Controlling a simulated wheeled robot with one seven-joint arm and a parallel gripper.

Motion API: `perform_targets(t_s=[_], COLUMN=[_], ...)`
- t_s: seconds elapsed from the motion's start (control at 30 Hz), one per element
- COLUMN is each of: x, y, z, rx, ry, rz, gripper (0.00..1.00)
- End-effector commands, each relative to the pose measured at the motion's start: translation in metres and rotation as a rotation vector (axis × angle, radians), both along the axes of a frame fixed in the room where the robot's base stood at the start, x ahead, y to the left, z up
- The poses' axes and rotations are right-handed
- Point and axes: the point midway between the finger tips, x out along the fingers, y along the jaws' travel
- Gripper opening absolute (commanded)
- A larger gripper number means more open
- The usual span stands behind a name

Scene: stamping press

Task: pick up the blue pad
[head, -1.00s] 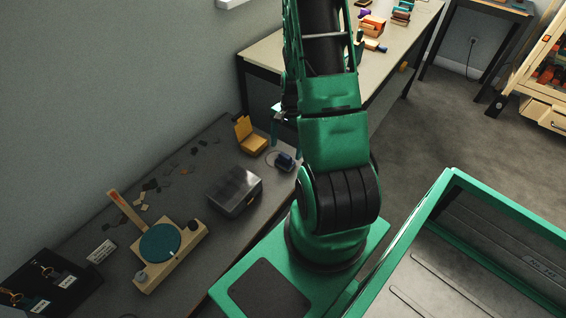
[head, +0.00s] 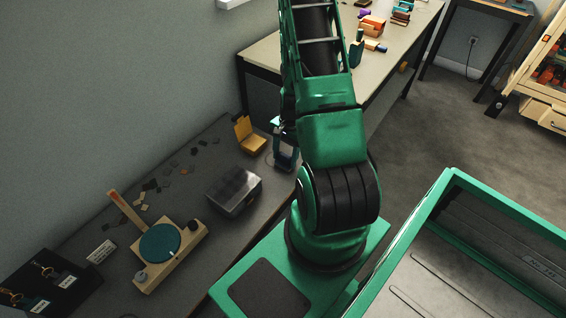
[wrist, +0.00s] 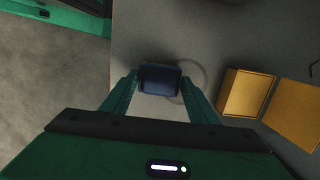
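The blue pad (wrist: 160,79) is a small dark blue block on the dark grey table. In the wrist view it lies between the ends of the two teal fingers of my gripper (wrist: 159,84). The fingers are apart, one on each side of the pad, with a narrow gap showing at its sides. Whether they touch it I cannot tell. In the head view my gripper (head: 286,148) points down over the pad (head: 284,163), partly hiding it, near the table's right edge.
An open yellow box (head: 250,138) stands close to the pad; it also shows at right in the wrist view (wrist: 247,93). A clear-lidded dark case (head: 234,190) and a wooden stand with a teal disc (head: 160,243) lie nearer. Small dark and tan chips are scattered leftward.

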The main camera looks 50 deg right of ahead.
Motion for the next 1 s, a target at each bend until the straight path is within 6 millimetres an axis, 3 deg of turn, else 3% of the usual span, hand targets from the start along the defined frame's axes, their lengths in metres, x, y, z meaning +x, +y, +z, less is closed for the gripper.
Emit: perform_targets(t_s=[0.07, 0.47, 0.73, 1.0], x=[0.000, 0.001, 0.002, -0.004], y=[0.000, 0.000, 0.000, 0.063], z=[0.000, 0.007, 0.043, 0.079], rx=[0.000, -0.002, -0.002, -0.002], ry=[0.000, -0.002, -0.004, -0.003], rz=[0.000, 0.001, 0.001, 0.006], gripper=[0.28, 0.28, 0.28, 0.28])
